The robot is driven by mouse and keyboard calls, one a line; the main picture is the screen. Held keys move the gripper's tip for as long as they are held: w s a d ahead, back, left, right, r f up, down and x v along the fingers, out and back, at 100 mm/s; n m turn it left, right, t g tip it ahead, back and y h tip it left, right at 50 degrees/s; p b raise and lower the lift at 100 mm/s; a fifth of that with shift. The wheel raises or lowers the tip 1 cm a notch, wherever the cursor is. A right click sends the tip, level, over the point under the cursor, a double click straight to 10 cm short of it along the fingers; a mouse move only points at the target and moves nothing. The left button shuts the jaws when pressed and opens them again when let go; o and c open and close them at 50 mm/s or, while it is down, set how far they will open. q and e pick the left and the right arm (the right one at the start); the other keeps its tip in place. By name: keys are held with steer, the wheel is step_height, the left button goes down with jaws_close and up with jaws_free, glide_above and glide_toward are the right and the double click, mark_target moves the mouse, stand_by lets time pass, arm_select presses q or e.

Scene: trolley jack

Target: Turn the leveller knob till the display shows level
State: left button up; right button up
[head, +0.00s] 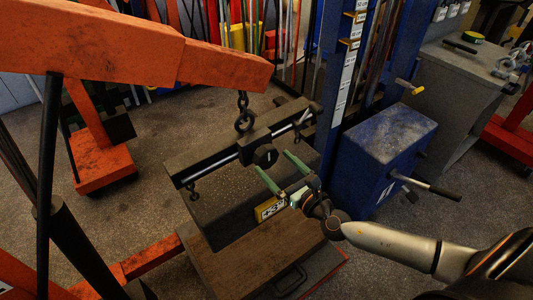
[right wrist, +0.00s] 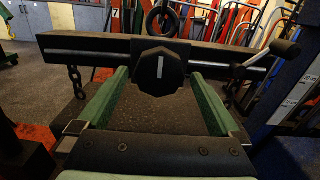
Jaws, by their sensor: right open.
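The leveller knob (head: 265,156) is a dark, faceted knob on the front of the black leveller bar (head: 215,160), which hangs from a chain. In the right wrist view the knob (right wrist: 160,70) faces me with an upright white mark. My right gripper (head: 270,161) is open. In the right wrist view its green fingers (right wrist: 159,76) lie left and right of the knob, with gaps visible; whether the tips reach it in depth I cannot tell. A yellow-framed display (head: 270,208) sits below the gripper; its characters are too small to read surely. My left gripper is not in view.
An orange hoist arm (head: 150,50) reaches over from the left, its chain (head: 243,112) holding the bar. A dark block on a wooden board (head: 250,265) lies below. A blue box (head: 385,145) with a lever (head: 425,187) stands close on the right.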

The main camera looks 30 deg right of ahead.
mark_target(269, 158)
steer(key=shift+w+a, duration=0.2)
steer(key=shift+w, duration=0.95)
steer(key=shift+w+a, duration=0.15)
steer(key=shift+w, duration=1)
steer(key=shift+c, duration=0.4)
steer(key=c, duration=1)
